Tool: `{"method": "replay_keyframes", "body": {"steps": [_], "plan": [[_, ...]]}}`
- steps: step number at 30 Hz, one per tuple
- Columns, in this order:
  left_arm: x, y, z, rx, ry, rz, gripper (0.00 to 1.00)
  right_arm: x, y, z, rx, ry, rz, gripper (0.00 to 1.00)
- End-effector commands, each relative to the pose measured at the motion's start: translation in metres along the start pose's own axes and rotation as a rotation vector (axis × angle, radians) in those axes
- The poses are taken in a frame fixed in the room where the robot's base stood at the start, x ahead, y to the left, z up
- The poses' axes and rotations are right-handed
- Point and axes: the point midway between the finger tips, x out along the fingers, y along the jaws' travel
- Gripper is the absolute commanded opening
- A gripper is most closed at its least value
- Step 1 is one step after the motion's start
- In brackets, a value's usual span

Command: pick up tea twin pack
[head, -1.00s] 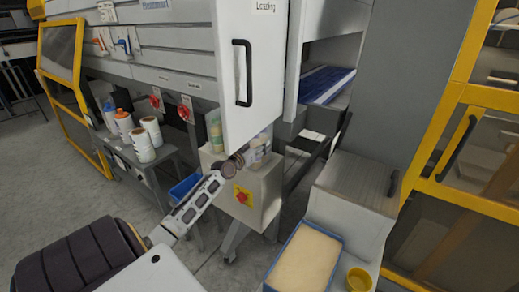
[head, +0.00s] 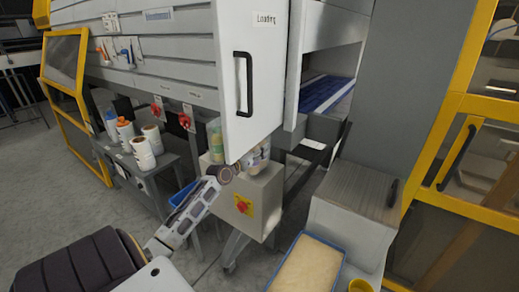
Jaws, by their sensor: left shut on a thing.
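My left gripper (head: 232,170) is at the end of my arm, low in front of the white "Loading" door and above the grey box with a red button. It is shut on a small pale container with a coloured label (head: 258,157), which is probably the tea twin pack. The door's lower edge and the gripper hide part of it, so I cannot tell whether it touches the box top. A green-and-pale container (head: 215,137) stands just left of the door's edge. My right gripper is not in view.
The white door (head: 250,70) with a black handle hangs close above the gripper. The grey button box (head: 262,205) is below. A blue-rimmed tray (head: 308,262) and a yellow cup (head: 360,285) are at lower right.

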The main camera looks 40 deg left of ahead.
Motion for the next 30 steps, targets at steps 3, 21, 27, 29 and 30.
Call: {"method": "replay_keyframes", "body": {"steps": [3, 21, 27, 29, 30], "plan": [[-0.011, 0.0, -0.002, 0.003, 0.003, 0.0, 0.08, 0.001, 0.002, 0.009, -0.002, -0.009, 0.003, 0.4], [-0.069, 0.0, -0.001, 0.003, 0.003, 0.0, 0.08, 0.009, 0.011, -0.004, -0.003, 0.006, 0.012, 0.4], [-0.087, 0.0, -0.001, 0.003, 0.003, 0.0, 0.08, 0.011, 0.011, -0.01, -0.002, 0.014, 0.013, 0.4], [-0.093, 0.0, -0.001, 0.003, 0.003, 0.0, 0.08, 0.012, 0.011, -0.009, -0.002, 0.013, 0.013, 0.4], [-0.096, 0.0, 0.0, 0.003, 0.002, 0.0, 0.08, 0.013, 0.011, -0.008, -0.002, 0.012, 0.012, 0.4]]}}
